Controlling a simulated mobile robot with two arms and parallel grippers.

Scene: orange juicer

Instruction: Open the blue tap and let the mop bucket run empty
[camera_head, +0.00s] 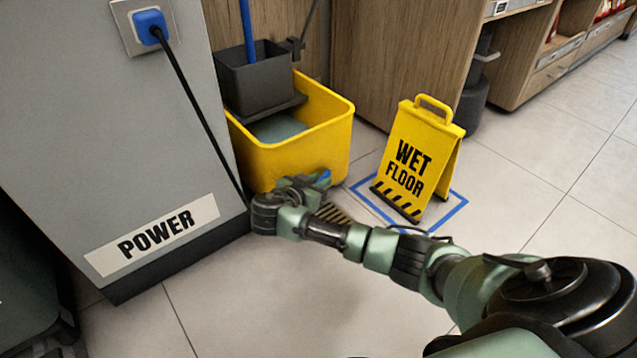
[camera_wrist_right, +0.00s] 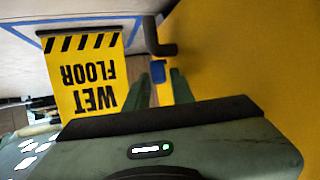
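The yellow mop bucket (camera_head: 310,150) stands against the wood panel beside the grey cabinet, with grey-green water (camera_head: 278,127) in it. My right arm reaches to its lower front; the right gripper is at the bucket's front wall. In the right wrist view the bucket wall (camera_wrist_right: 260,60) fills the right side. The blue tap (camera_wrist_right: 158,71) shows there below a dark spout (camera_wrist_right: 158,38). My right gripper (camera_wrist_right: 159,82) is open, its two green fingers apart with the tap's blue part between or just beyond their tips; contact cannot be told. My left gripper is not in view.
A yellow wet floor sign (camera_head: 415,160) stands right of the bucket inside a blue floor outline (camera_head: 449,213). A striped floor grate (camera_head: 332,213) lies before the bucket, partly behind my arm. A black cord (camera_head: 200,110) runs down the cabinet from a blue plug (camera_head: 150,24).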

